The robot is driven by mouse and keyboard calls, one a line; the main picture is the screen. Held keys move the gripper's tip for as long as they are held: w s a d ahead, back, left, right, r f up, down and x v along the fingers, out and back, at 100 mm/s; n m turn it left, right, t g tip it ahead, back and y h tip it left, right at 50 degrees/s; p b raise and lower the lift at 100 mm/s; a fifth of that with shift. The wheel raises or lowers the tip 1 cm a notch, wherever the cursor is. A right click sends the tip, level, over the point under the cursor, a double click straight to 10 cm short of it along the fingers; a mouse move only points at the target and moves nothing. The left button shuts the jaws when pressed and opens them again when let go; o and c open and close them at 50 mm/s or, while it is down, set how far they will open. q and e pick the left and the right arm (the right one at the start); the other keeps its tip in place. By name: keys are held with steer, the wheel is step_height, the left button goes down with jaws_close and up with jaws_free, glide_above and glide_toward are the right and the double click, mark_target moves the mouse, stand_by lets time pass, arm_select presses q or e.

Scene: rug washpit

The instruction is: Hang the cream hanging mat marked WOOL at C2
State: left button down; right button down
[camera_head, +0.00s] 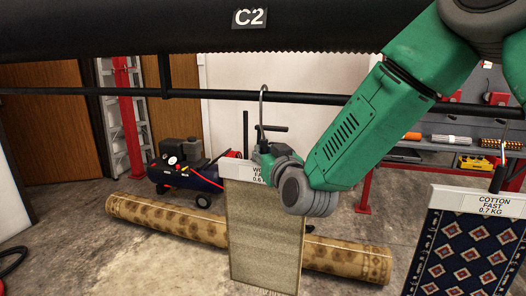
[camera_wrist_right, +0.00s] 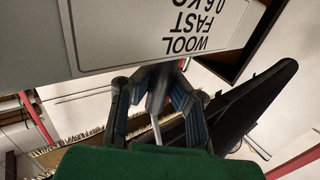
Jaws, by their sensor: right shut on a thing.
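The cream mat (camera_head: 265,240), its white top bar marked WOOL, hangs upright in the middle of the head view. A thin metal hook (camera_head: 263,95) rises above it. My right gripper (camera_head: 264,148) is shut at the base of this hook, just above the bar, and partly hides the label. In the right wrist view the fingers (camera_wrist_right: 155,90) close around the hanger's stem beside the WOOL label (camera_wrist_right: 190,35), which shows upside down. The C2 sign (camera_head: 250,17) is on a thick black beam above; the hook's top is apart from and below it in the picture. My left gripper is not in view.
A dark patterned mat marked COTTON (camera_head: 467,255) hangs at the right. A thin black rail (camera_head: 210,94) crosses behind the hook. A rolled rug (camera_head: 165,220) lies on the floor behind the cream mat, near a blue compressor (camera_head: 185,175). A red-framed tool shelf (camera_head: 460,140) stands behind.

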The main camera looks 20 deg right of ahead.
steer(key=shift+f, duration=0.15)
steer(key=c, duration=1.6)
jaws_free()
steer(key=shift+s+f, duration=0.1)
